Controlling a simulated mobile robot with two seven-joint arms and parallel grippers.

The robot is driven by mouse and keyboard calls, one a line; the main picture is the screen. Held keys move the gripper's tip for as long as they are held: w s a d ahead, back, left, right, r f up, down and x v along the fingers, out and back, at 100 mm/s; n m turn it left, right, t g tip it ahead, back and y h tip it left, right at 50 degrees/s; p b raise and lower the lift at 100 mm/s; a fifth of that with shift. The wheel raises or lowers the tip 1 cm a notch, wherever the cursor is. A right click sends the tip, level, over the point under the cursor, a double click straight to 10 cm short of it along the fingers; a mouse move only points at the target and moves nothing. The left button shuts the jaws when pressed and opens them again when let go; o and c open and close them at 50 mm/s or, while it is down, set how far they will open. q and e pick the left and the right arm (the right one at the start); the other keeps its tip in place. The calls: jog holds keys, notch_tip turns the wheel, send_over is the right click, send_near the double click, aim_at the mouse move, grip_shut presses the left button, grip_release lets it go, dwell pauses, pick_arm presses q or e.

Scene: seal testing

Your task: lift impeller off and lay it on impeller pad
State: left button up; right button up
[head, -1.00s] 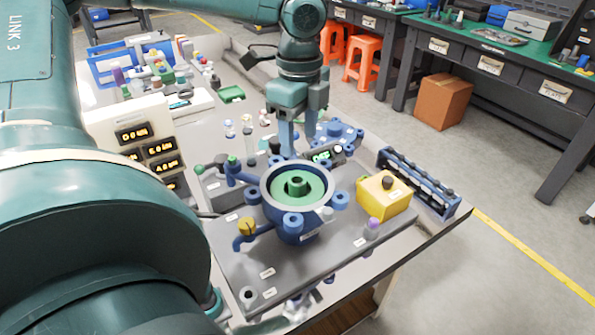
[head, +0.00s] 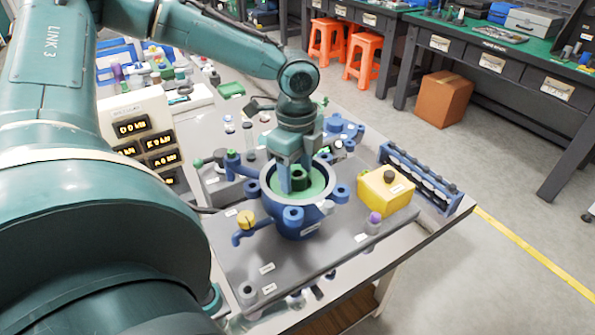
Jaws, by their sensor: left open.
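The impeller (head: 316,184) is a green disc with a raised hub, seated inside the blue round housing (head: 297,218) on the grey plate. My left gripper (head: 293,186) points down into the mouth of the housing, over the impeller. Its fingers are open, near the hub; whether they touch it I cannot tell. The gripper hides the back of the impeller and part of the housing rim. I cannot make out the impeller pad for certain. My right gripper is not in view.
A yellow block (head: 385,194) with a dark knob stands right of the housing. A blue rack (head: 420,178) lies along the table's right edge. A panel with lit displays (head: 143,138) stands at left. The front of the grey plate (head: 285,262) is mostly bare.

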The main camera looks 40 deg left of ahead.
pick_arm(q)
jog(key=shift+c, duration=0.3)
jog(key=shift+r, duration=0.1)
grip_shut()
